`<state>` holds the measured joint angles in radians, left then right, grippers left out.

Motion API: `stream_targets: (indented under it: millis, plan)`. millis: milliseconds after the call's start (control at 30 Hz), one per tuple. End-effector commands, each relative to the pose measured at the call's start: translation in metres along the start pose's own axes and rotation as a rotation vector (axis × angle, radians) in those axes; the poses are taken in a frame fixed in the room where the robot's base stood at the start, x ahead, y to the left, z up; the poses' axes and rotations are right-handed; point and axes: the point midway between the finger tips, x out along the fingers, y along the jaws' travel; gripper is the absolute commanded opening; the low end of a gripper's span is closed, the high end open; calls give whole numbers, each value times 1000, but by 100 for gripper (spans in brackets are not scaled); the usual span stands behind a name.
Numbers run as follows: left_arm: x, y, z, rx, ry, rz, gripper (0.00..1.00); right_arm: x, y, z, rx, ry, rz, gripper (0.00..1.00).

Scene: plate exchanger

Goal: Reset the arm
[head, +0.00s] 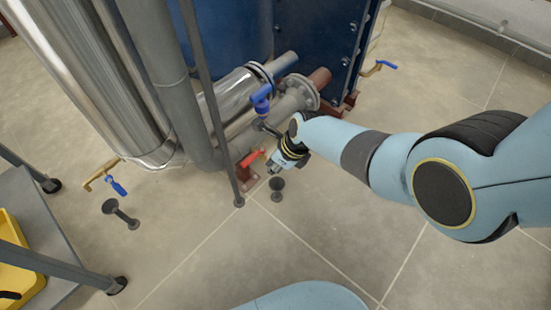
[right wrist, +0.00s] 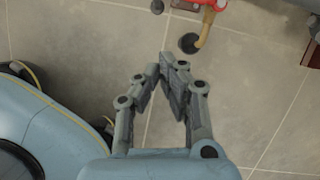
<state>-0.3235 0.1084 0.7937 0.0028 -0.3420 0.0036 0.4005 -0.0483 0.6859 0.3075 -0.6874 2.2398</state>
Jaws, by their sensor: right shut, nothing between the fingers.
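My right arm (head: 372,158) reaches in from the right in the head view, its wrist beside the pipes. My right gripper (head: 273,166) is small and partly hidden by the wrist there, above the floor near a red valve handle (head: 252,158). In the right wrist view the gripper (right wrist: 168,65) has its fingertips together with nothing between them. The red handle (right wrist: 197,2) shows at the top edge there, apart from the fingers, above a brass pipe (right wrist: 208,27). My left gripper is not in view.
Steel pipes (head: 235,105) run to the blue exchanger (head: 235,35). A blue-handled valve (head: 261,98) is close to my wrist. Another blue-handled valve (head: 116,186) is at left. A grey cart (head: 52,235) with a yellow bin (head: 18,268) stands lower left. The floor in the middle is clear.

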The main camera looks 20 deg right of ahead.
Motion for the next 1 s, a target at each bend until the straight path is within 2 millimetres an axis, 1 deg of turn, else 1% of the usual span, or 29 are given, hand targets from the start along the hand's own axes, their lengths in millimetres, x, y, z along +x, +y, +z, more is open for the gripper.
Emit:
stream_targets:
  millis: [33,100,367,433,467,567,667,700,767,800,867,900,967,1000]
  plan:
    - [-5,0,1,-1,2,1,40,-7,0,1,0,0,-1,0]
    - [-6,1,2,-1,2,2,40,-9,1,0,0,1,0,0]
    - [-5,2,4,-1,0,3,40,-8,2,-2,1,3,2,0]
    - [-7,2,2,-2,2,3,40,-8,7,-9,3,11,8,0]
    - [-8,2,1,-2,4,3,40,-8,11,-16,6,20,13,0]
    - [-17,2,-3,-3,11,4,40,-9,33,-56,18,69,40,0]
    - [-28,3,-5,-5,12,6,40,-15,67,-121,24,151,75,0]
    - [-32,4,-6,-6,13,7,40,-19,82,-151,-1,185,84,0]
    - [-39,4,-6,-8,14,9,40,-28,103,-197,-85,234,102,0]
    - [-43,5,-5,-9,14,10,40,-36,117,-228,-168,264,115,0]
    - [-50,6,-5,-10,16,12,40,-49,138,-273,-325,303,143,0]
    - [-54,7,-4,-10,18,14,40,-59,151,-302,-450,327,165,0]
    - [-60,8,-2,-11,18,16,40,-78,170,-346,-670,356,210,0]
    - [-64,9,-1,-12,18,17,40,-90,182,-372,-832,367,242,0]
